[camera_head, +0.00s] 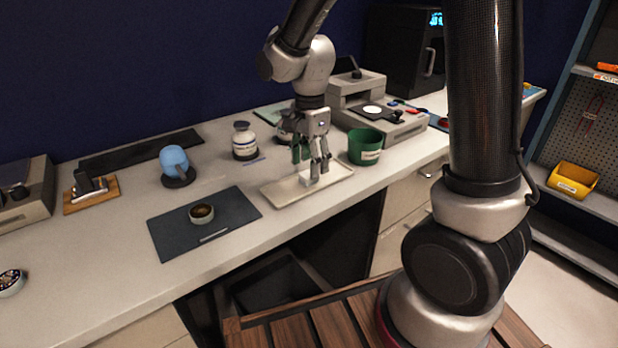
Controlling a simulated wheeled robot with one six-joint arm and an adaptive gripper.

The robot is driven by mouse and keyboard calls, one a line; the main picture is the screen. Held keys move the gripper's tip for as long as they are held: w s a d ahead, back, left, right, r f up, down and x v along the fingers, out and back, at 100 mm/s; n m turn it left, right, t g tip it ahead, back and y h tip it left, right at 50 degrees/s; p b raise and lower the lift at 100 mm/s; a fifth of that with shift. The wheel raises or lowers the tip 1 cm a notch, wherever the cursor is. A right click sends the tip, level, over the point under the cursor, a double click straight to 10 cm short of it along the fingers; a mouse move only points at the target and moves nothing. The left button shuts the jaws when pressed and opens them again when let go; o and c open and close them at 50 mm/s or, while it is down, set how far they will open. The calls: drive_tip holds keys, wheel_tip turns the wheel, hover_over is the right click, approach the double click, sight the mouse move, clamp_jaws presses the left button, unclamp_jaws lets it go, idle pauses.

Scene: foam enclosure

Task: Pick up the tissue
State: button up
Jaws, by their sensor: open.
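A small white piece that looks like the tissue (304,180) lies on a shallow cream tray (282,197) near the front edge of the counter. My gripper (311,168) points down over the tray, right at the white piece. Its fingers are apart and I see nothing held between them. The fingers partly cover the white piece, so I cannot tell whether they touch it.
A green cup (365,148) stands close to the right of my gripper. A white jar (244,142) stands behind left. A dark mat (180,232) with a small bowl (201,214) lies left of the tray. A grey machine (352,88) stands behind.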

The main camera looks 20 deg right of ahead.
wheel_tip(320, 180, down, 3)
drive_tip(key=shift+r, duration=0.2)
drive_tip(key=c, duration=0.8)
drive_tip(key=shift+r, duration=0.1)
wheel_tip(320, 180, up, 10)
drive_tip(key=shift+d, duration=0.1)
drive_tip(key=shift+c, duration=1.1)
